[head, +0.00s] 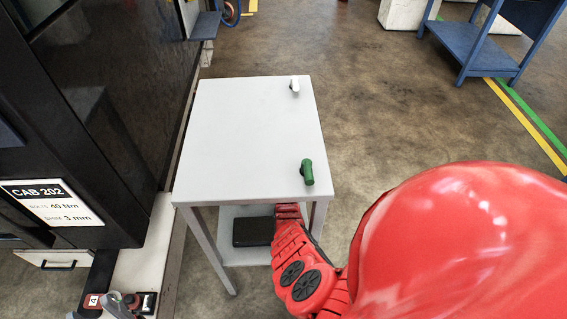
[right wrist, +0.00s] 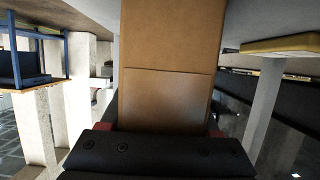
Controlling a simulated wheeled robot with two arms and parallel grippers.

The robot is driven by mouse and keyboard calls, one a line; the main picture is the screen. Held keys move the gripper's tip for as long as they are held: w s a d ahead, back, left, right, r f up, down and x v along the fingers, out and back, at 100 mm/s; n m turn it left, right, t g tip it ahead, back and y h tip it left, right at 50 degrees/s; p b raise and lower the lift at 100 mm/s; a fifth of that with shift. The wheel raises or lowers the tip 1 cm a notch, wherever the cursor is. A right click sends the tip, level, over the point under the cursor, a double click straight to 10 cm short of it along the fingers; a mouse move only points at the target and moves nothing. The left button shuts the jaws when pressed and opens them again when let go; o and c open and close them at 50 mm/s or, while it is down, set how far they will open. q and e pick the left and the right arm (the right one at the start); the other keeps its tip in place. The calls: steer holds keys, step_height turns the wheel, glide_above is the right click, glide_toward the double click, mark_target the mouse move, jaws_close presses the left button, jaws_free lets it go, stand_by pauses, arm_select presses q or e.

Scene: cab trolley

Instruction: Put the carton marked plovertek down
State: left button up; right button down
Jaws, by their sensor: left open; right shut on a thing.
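The brown carton (right wrist: 165,70) fills the middle of the right wrist view, and no marking is readable on it. My right gripper (right wrist: 165,128) is shut on it, with red pads just showing at its sides. In the head view my red right arm reaches under the top of a white trolley (head: 250,115), which hides the right gripper and the carton. Whether the carton touches the lower shelf (head: 238,256) cannot be told.
A green-handled object (head: 307,173) and a small white object (head: 294,85) stand on the trolley top's right edge. A black box (head: 252,231) sits on the lower shelf. The dark cab (head: 130,100) stands close on the left. Open floor lies to the right.

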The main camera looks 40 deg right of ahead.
steer(key=shift+f, duration=0.15)
steer(key=shift+c, duration=0.6)
jaws_free()
steer(key=shift+r+p, duration=0.3)
steer(key=p+v, duration=0.6)
steer(key=shift+r, duration=0.3)
steer(key=p+v, duration=0.1)
steer(key=v, duration=0.1)
steer(key=p+v, duration=0.1)
steer(key=f+p+v, duration=0.1)
steer(key=v, duration=0.1)
steer(key=shift+s+a+r, duration=0.15)
steer(key=shift+s+a, duration=0.15)
steer(key=shift+s, duration=0.05)
